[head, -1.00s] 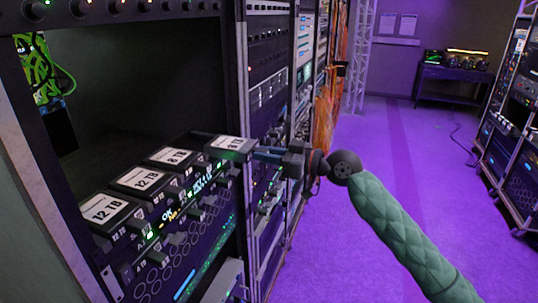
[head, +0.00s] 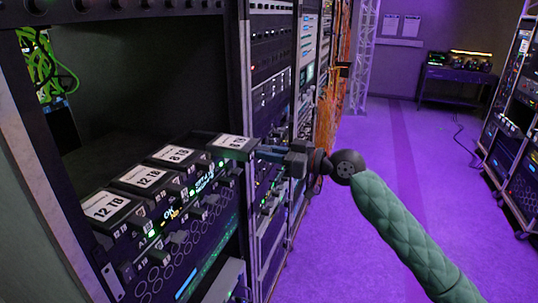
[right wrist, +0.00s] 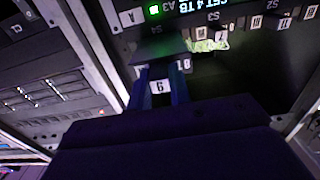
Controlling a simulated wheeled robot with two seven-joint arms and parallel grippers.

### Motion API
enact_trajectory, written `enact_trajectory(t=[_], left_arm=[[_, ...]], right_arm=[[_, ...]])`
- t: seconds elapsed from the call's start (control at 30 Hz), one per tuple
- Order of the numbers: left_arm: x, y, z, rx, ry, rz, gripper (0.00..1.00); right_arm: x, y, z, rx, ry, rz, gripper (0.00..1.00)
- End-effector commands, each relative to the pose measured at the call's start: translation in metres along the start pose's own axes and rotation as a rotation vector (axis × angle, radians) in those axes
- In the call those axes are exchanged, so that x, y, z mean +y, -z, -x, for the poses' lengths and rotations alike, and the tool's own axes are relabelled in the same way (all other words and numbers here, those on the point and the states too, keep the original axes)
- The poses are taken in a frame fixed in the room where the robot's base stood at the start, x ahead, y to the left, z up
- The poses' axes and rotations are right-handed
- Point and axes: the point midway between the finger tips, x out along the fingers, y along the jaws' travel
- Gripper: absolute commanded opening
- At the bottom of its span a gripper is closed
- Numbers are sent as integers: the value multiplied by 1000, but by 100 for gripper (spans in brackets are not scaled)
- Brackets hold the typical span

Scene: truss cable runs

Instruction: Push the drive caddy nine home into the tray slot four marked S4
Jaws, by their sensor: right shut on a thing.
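The drive caddy nine (head: 234,142) is a dark box with a white capacity label on top, at the right end of a row of caddies in the rack. My right gripper (head: 264,152) is shut on its front end from the right. In the right wrist view, a white tag reading 9 (right wrist: 160,87) shows between the blue fingers of my right gripper (right wrist: 160,74). The tray front (head: 200,212) is dark with lit green text. The caddy's seating depth is unclear. My left gripper is not in view.
Two 12 TB caddies (head: 105,205) and another labelled caddy (head: 175,155) stand to the left in the row. A rack post (head: 236,70) rises close behind the held caddy. The rack bay above the row is empty. Purple floor (head: 330,240) to the right is open.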

Motion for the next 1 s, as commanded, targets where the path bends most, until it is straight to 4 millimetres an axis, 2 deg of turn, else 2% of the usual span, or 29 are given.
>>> enact_trajectory(t=[1.0], left_arm=[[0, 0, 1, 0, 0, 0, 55]], right_arm=[[0, 1, -23, 1, 0, 1, 0]])
